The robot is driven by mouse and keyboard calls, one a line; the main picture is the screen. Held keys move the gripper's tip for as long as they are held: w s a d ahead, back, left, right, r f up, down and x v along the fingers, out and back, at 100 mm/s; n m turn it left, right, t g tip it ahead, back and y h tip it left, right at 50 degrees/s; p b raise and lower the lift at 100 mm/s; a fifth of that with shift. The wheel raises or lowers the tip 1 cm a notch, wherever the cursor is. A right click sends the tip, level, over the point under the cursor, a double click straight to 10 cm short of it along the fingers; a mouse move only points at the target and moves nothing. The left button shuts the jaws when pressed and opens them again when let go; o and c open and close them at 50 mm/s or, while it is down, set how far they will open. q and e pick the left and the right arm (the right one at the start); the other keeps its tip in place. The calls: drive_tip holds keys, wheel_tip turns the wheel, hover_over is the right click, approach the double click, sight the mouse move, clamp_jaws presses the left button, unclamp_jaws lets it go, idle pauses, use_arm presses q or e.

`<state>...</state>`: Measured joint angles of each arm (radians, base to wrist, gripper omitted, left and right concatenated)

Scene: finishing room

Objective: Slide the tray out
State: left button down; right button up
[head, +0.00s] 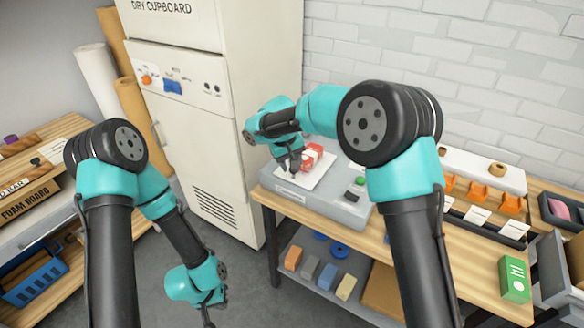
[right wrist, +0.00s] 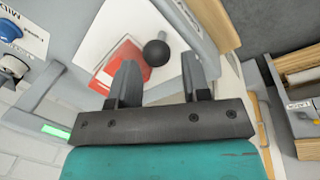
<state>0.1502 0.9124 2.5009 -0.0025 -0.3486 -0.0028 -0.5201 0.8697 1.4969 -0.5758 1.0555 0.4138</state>
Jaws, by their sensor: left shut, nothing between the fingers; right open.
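The white flat plate that looks like the tray (head: 318,178) lies on the grey machine (head: 340,207) on the wooden bench, with a red and white piece (head: 312,155) on it. In the right wrist view the plate (right wrist: 127,22), a red piece (right wrist: 122,66) and a round black knob (right wrist: 156,53) show just beyond the fingers. My right gripper (head: 294,170) is open over the plate, and the knob appears between and beyond its fingertips (right wrist: 160,72); I cannot tell whether they touch it. My left gripper (head: 208,318) is shut and empty, low over the floor, away from the bench.
A tall dry cupboard (head: 182,140) stands left of the bench. Orange holders with white cards (head: 480,190) line the bench's right side, near a green box (head: 513,278). Several blocks (head: 328,277) lie on the shelf below. A blue basket (head: 35,275) is far left.

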wheel_tip(320, 180, up, 14)
drive_tip(key=s+a, duration=0.1)
drive_tip(key=a, duration=0.1)
drive_tip(key=shift+a, duration=0.25)
drive_tip(key=shift+s, duration=0.1)
